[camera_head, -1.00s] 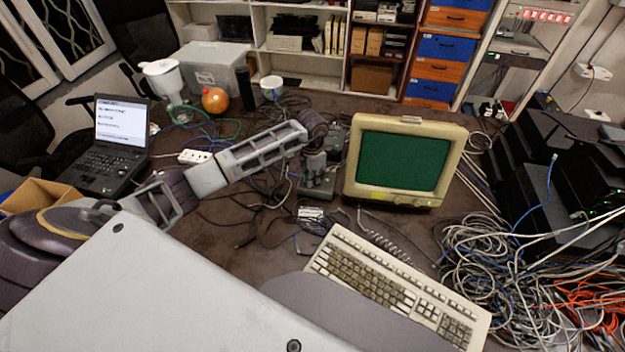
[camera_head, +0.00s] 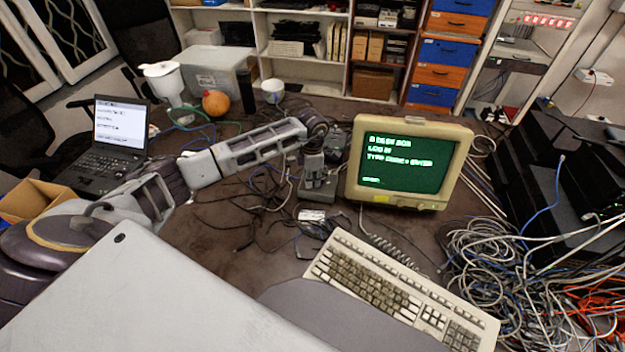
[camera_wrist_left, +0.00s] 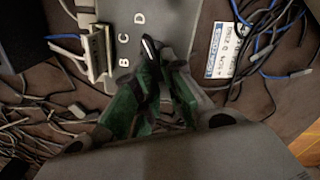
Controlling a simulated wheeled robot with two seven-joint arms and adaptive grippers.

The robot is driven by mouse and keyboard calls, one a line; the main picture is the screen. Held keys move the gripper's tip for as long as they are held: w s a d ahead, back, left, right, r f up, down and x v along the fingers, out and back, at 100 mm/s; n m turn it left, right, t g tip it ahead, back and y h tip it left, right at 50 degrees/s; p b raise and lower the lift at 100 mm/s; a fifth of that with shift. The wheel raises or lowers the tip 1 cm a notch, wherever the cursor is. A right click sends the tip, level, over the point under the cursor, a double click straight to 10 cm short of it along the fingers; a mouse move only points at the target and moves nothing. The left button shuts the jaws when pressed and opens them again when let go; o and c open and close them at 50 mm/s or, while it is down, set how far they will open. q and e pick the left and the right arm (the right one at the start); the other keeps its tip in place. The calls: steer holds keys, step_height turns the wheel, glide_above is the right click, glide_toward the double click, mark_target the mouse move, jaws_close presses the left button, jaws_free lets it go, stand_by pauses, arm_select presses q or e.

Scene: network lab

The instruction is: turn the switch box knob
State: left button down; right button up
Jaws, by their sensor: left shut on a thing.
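The switch box (camera_head: 318,190) is a grey box on the table, left of the monitor. In the left wrist view its top face (camera_wrist_left: 176,24) shows the letters B, C and D. My left gripper (camera_head: 316,178) comes down onto the box from above. In the left wrist view its two fingers (camera_wrist_left: 155,75) are shut on the knob (camera_wrist_left: 150,47), whose dark tip with a light mark sticks out between them near the D. The rest of the knob is hidden by the fingers. My right gripper is not in view.
A beige monitor (camera_head: 408,163) with green text stands right of the box, with a keyboard (camera_head: 390,285) in front. Loose black cables (camera_head: 255,215) lie around the box. A laptop (camera_head: 112,140) is at the left. Tangled cables (camera_head: 490,255) and black equipment (camera_head: 545,190) fill the right.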

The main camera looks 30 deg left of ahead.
arm_select(q)
steer(key=c, duration=1.5)
jaws_free()
steer(key=shift+d, duration=0.1)
steer(key=shift+r, duration=6)
